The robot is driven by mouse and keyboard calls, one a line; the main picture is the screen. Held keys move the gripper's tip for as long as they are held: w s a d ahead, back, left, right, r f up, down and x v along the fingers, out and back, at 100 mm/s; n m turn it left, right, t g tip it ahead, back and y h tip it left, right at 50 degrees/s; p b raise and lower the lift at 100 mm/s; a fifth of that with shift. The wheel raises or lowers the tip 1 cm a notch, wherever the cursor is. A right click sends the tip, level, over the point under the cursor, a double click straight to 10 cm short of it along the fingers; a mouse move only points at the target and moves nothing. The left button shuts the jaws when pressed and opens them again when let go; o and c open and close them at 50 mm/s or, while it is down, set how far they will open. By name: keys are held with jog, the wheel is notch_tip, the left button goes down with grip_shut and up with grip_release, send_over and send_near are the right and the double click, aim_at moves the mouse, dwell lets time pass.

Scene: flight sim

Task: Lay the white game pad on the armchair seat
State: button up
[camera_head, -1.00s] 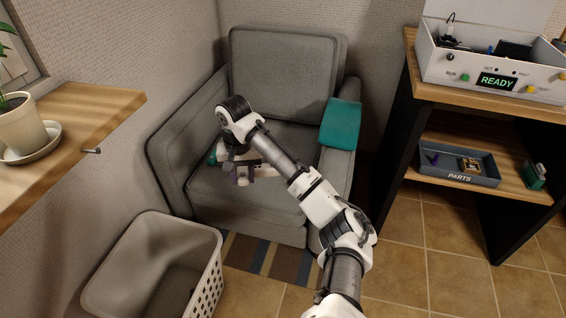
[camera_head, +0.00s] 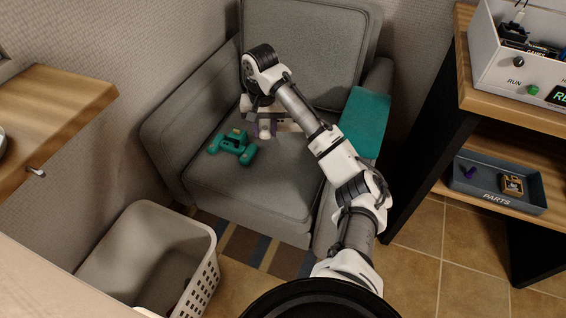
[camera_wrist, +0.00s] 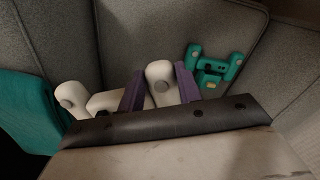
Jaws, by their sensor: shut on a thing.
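The white game pad (camera_wrist: 161,82) is between the purple fingers of my gripper (camera_wrist: 160,90) in the wrist view. One of its white grips (camera_wrist: 72,97) shows to the left. In the head view, my gripper (camera_head: 265,128) is over the back part of the grey armchair seat (camera_head: 250,187), with parts of the white pad (camera_head: 289,125) showing around it. My arm hides part of the pad, and I cannot tell whether it touches the seat. A teal game pad (camera_head: 232,148) lies on the seat, left of my gripper; it also shows in the wrist view (camera_wrist: 211,70).
A teal cloth (camera_head: 364,120) covers the right armrest. A pale laundry basket (camera_head: 150,255) stands front left, below a wooden shelf (camera_head: 60,95). A shelf unit with a parts tray (camera_head: 497,187) stands right. The seat's front is clear.

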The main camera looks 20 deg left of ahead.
aim_at(268, 178)
notch_tip(268, 178, down, 19)
jog(key=shift+f+b, duration=0.1)
jog(key=shift+b, duration=1.1)
jog(key=o, duration=1.1)
notch_tip(268, 178, up, 12)
jog(key=p, duration=0.1)
